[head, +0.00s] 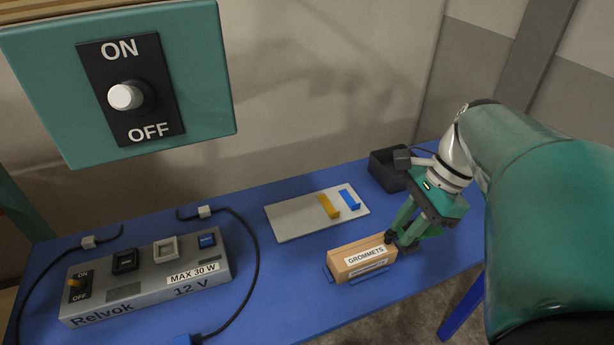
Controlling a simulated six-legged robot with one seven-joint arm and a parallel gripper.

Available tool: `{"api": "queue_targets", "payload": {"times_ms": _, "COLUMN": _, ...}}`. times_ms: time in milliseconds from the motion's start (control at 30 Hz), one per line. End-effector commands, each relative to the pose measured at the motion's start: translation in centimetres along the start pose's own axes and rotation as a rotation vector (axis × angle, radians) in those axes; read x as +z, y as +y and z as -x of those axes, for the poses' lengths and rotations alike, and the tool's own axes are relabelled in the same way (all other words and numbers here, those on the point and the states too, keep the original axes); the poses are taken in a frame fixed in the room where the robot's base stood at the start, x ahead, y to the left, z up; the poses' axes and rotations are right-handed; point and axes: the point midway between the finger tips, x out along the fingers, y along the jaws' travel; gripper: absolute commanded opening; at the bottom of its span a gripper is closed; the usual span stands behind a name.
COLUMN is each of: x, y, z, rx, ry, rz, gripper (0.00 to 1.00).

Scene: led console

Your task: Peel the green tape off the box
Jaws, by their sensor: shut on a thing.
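A small wooden-coloured box (359,257) with white "GROMMETS" labels lies on the blue table, held between low blue rails. My gripper (402,246) is at the box's right end, pointing down. Its dark fingertips are shut there on what appears to be the end of the green tape. The fingers hide most of that end, and I cannot tell the tape apart from my green gripper parts. The box's front and the left part of its top show no green tape.
Behind the box, a white board (291,217) carries a yellow strip (329,206) and a blue strip (349,199). A dark open bin (388,172) stands behind my gripper. A grey power console (146,280) with cables is at left. A green ON/OFF panel (205,75) hangs above.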

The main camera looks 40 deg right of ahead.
Motion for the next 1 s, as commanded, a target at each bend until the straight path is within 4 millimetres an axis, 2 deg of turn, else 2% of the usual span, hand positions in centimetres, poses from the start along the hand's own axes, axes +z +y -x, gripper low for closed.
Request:
{"api": "queue_targets", "payload": {"times_ms": 267, "x": -1.0, "y": 1.4, "z": 1.9, "rx": -0.001, "ry": 0.000, "rz": 0.001, "gripper": 0.00}}
{"api": "queue_targets", "payload": {"times_ms": 800, "x": 0.3, "y": 1.4, "z": 5.0, "rx": -0.001, "ry": 0.000, "rz": 0.002, "gripper": 0.00}}
{"api": "queue_targets", "payload": {"times_ms": 1000, "x": 0.4, "y": 1.4, "z": 5.2, "rx": 0.000, "ry": -0.001, "rz": 0.001, "gripper": 0.00}}
